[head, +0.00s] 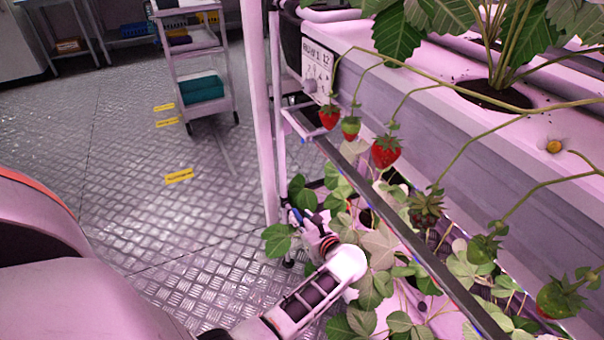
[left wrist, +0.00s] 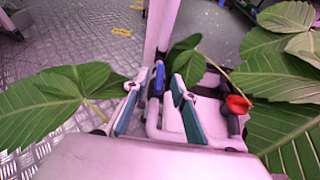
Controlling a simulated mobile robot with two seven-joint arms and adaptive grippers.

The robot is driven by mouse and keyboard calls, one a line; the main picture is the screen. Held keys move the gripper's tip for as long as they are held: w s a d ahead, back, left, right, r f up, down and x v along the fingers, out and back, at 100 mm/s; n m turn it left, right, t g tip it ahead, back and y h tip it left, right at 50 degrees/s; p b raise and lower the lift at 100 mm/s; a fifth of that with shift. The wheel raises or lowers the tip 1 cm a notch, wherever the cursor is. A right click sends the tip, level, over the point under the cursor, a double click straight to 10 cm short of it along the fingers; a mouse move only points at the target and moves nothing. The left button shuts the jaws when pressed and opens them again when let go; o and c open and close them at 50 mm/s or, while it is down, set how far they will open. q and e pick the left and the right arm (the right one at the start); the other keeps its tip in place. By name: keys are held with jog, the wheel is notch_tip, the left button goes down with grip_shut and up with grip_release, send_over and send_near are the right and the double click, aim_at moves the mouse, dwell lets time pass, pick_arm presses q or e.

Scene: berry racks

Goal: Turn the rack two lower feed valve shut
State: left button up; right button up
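The feed valve's blue lever (left wrist: 159,78) stands upright in the left wrist view, near a pale post and above a pale pipe. My left gripper (left wrist: 156,92) is open, with its two teal-padded fingers apart on either side of the lever. I see no clear contact between the fingers and the lever. In the head view, my left gripper (head: 305,218) reaches in among leaves at the lower end of the rack, beside the upright post. Leaves and my wrist hide most of the valve there. My right gripper is not in view.
The rack's upright post (head: 261,110) and a long rail (head: 400,225) are close by. A trolley (head: 190,60) stands farther back on open metal floor.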

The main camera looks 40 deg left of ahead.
pick_arm(q)
jog(key=shift+x, duration=1)
jog(key=shift+c, duration=0.2)
grip_shut()
